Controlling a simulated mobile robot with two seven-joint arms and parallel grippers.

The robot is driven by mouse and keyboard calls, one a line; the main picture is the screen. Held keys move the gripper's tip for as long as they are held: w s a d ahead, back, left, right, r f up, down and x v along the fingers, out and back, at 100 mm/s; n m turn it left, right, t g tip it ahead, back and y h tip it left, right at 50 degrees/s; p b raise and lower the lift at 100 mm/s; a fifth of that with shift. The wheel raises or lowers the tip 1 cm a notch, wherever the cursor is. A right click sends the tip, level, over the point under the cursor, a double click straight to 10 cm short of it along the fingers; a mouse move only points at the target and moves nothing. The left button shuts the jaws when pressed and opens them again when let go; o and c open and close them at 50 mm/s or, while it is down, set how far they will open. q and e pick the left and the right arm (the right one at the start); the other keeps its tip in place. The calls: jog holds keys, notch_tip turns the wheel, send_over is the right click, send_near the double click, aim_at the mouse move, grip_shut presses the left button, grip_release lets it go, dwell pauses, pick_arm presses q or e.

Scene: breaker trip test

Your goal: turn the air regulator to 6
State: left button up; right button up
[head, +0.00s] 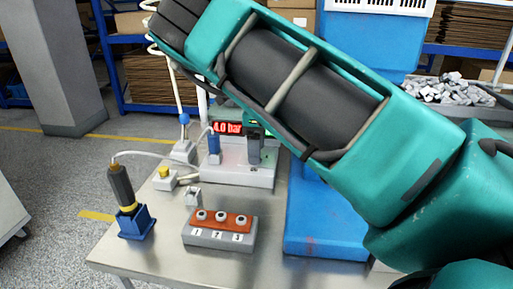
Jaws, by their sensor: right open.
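A red lit display (227,128) reads 4.0 bar and stands at the back of a light grey station (235,176) on the bench. My right arm crosses the upper right of the head view in front of the station. My right gripper (259,150) shows small below the arm, at the right part of the station, just right of the display. It is open. The regulator's knob cannot be made out; it may be hidden by the gripper. I cannot tell whether the fingers touch anything. My left gripper is not in view.
On the metal bench (150,258) are a dark tool in a blue holder (136,223), a yellow-button box (165,180), a block numbered 1, 2, 3 (219,236) and a blue tray (325,240). A blue-knobbed lever (184,120) stands left of the display. Bare bench lies at the front.

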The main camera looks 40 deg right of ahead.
jog(key=shift+f, duration=0.25)
jog(key=c, duration=1)
